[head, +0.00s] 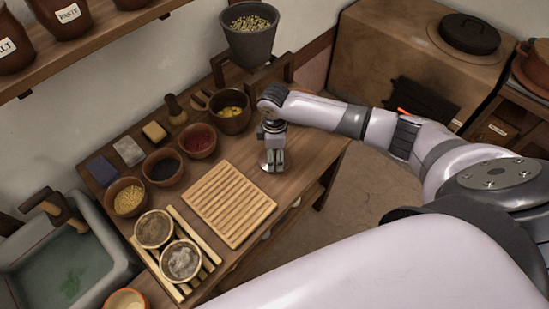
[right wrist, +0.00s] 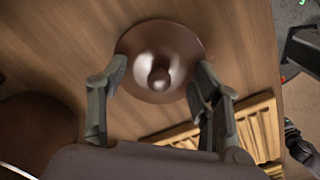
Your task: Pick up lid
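The lid (right wrist: 178,48) is a round, glossy brown disc with a central knob, lying flat on the wooden table in the right wrist view. My right gripper (right wrist: 160,72) is open above it, one finger near each side of its rim and the knob between them. I cannot tell whether the fingertips touch the rim. In the head view my right gripper (head: 272,163) points down at the table's right part, and the lid is not discernible there.
A slatted wooden board (head: 228,203) lies just left of the right gripper. A bowl with yellow contents (head: 231,121) stands behind it, near a grey hopper (head: 251,40). Several other bowls and blocks fill the table's left. A stone basin (head: 110,240) is at far left.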

